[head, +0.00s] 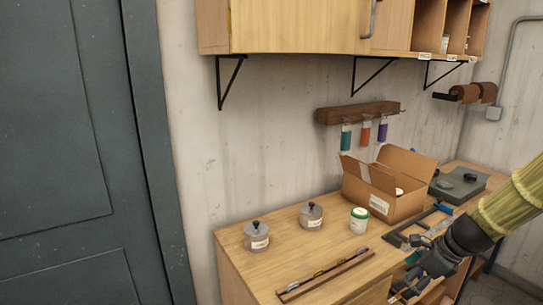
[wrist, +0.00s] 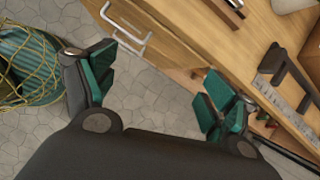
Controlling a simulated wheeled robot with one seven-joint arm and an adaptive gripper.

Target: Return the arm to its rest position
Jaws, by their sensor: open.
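My gripper (head: 415,282) is at the lower right of the head view, in front of the workbench's near edge. The wrist view shows its two green-padded fingers (wrist: 158,98) spread wide apart, with nothing between them but grey floor and the bench edge. My arm, in a yellow-green sleeve, comes in from the right of the head view.
The wooden workbench (head: 290,256) holds two lidded metal tins (head: 257,236), a green-lidded white jar (head: 359,220), an open cardboard box (head: 385,205) and a rack of tools (head: 325,277). A cabinet (head: 290,25) hangs above. A netted green object (wrist: 30,65) stands on the floor.

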